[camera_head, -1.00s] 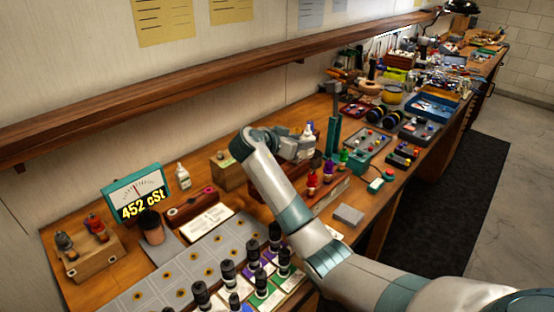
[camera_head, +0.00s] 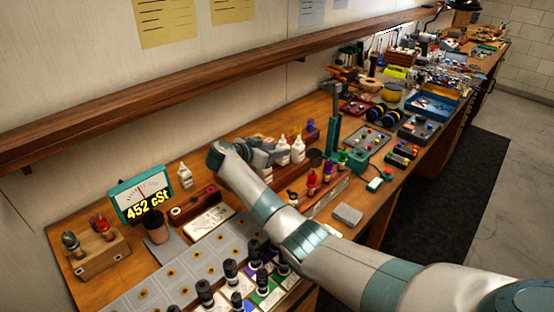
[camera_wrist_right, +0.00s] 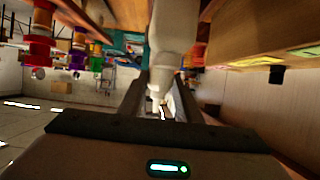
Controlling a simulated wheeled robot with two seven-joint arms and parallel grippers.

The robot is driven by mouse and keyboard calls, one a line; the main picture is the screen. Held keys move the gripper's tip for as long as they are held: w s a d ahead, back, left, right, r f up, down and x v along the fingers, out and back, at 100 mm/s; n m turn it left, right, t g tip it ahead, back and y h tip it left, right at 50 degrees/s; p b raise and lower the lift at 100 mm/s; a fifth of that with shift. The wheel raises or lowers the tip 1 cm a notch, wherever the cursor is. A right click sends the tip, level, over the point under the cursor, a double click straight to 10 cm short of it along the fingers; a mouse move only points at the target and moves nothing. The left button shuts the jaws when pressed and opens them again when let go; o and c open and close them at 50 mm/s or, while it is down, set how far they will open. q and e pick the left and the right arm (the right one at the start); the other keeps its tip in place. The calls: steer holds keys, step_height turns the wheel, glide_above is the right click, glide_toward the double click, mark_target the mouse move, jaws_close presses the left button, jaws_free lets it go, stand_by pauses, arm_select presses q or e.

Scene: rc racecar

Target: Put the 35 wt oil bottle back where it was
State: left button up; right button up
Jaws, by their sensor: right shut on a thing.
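My right gripper (camera_head: 268,156) reaches over the bench from the right and is shut on a white bottle (camera_head: 283,151). In the right wrist view the white bottle (camera_wrist_right: 174,38) stands out from between the two dark fingers (camera_wrist_right: 160,100). Its label cannot be read, so I cannot tell whether it is the 35 wt oil. Another white bottle (camera_head: 298,149) stands just right of the held one. A third white bottle (camera_head: 185,175) stands apart, beside the meter. My left gripper is not in view.
A teal meter (camera_head: 139,192) reads 452 cSt, with a dark cup (camera_head: 156,228) before it. A teal post (camera_head: 333,130) rises to the right. A wooden shelf (camera_head: 200,90) runs above.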

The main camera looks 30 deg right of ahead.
step_height(320, 180, down, 3)
steer(key=shift+p, duration=0.95)
steer(key=shift+f, duration=0.5)
steer(key=shift+f, duration=0.15)
steer(key=o, duration=1.1)
steer(key=shift+c, duration=0.2)
